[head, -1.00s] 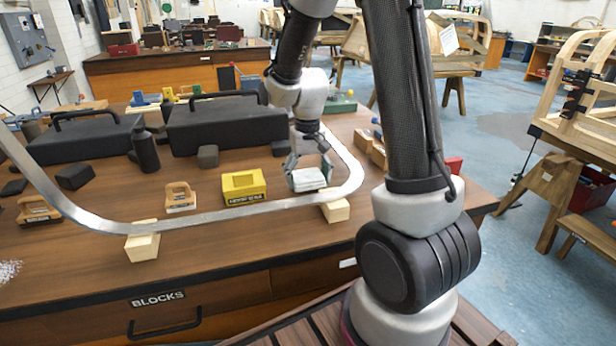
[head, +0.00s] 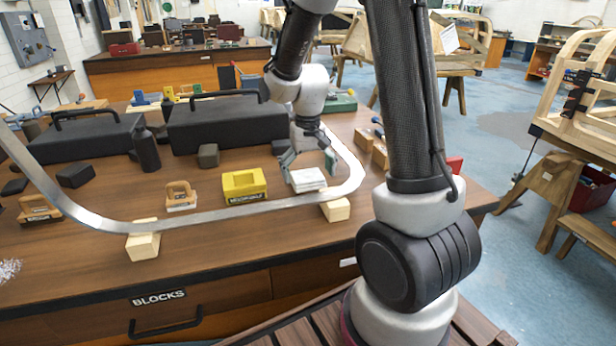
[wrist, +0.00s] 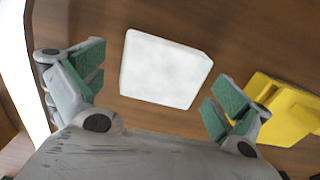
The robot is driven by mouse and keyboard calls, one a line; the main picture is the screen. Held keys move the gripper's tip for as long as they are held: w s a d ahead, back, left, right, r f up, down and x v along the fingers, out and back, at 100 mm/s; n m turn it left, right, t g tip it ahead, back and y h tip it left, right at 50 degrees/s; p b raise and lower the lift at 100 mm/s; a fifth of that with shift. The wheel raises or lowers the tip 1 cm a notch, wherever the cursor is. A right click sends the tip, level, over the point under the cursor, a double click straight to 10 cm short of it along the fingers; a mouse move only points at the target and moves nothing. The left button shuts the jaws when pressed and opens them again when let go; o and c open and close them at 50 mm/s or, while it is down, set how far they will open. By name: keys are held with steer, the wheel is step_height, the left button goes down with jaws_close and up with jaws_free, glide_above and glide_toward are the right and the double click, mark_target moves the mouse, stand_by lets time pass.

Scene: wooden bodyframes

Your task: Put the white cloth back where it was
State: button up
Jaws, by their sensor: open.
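The white cloth (head: 308,180) is a folded, flat square lying on the wooden workbench (head: 215,246), just inside the curved metal strip. It shows whole in the wrist view (wrist: 166,68), with bare wood around it. My gripper (head: 309,168) is over the cloth with its fingers spread. In the wrist view, my gripper (wrist: 152,95) has its green-padded fingers apart on either side of the cloth's near edge, with nothing held between them. Visible gaps separate both pads from the cloth in that view.
A yellow block (head: 244,186) sits left of the cloth and also shows in the wrist view (wrist: 287,108). The metal strip (head: 205,217) curves around the area, resting on wooden blocks (head: 336,210). Black cases (head: 226,124) stand behind. Wooden blocks (head: 363,139) lie behind right.

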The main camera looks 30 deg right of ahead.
mark_target(308, 175)
step_height(308, 175, up, 11)
steer(key=s+r+n+t, duration=0.1)
steer(key=s+r+t, duration=0.1)
steer(key=s, duration=0.8)
steer(key=s+d+r+n+t, duration=0.1)
steer(key=s+r, duration=0.4)
steer(key=s, duration=0.5)
steer(key=shift+s+d+t, duration=0.2)
steer(key=shift+s+t, duration=0.15)
steer(key=shift+t, duration=0.25)
steer(key=shift+r, duration=0.1)
